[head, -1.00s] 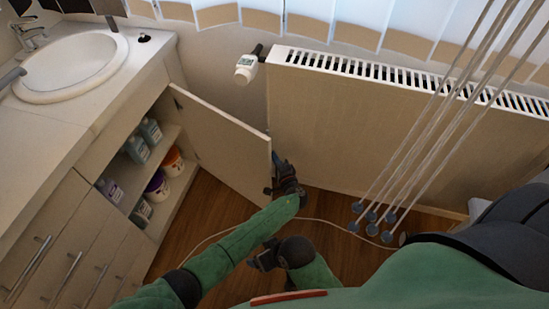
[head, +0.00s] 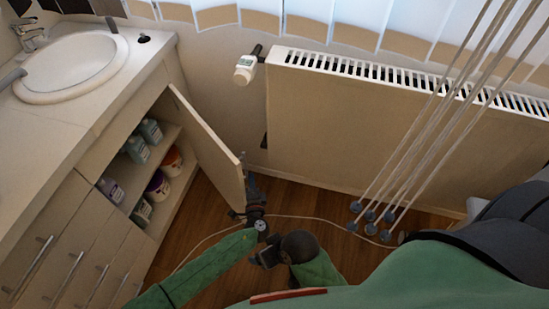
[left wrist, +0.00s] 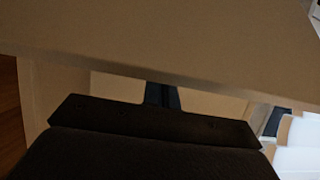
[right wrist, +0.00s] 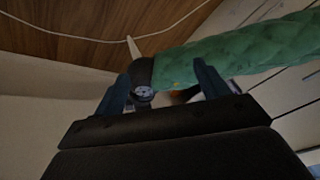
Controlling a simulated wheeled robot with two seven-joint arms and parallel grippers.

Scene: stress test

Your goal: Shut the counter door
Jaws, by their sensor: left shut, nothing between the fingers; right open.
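The counter door (head: 212,143) is a pale panel standing partly open, hinged at the counter's far end. Behind it the cupboard shows shelves with bottles (head: 137,149) and tubs. My left gripper (head: 250,182) is at the door's free edge, on the outer side, close to or touching it; contact is hard to tell. It is shut and empty. In the left wrist view the door (left wrist: 170,40) fills the upper part, in front of the shut fingers (left wrist: 162,95). My right gripper (head: 266,258) is low near my body. In the right wrist view its fingers (right wrist: 168,88) are apart, with my green left arm beyond.
The counter (head: 45,135) with a sink (head: 70,65) and drawers is at the left. A radiator (head: 380,130) stands along the back wall. Several thin rods (head: 420,120) rise at the right. A pale cable (head: 310,219) crosses the wooden floor.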

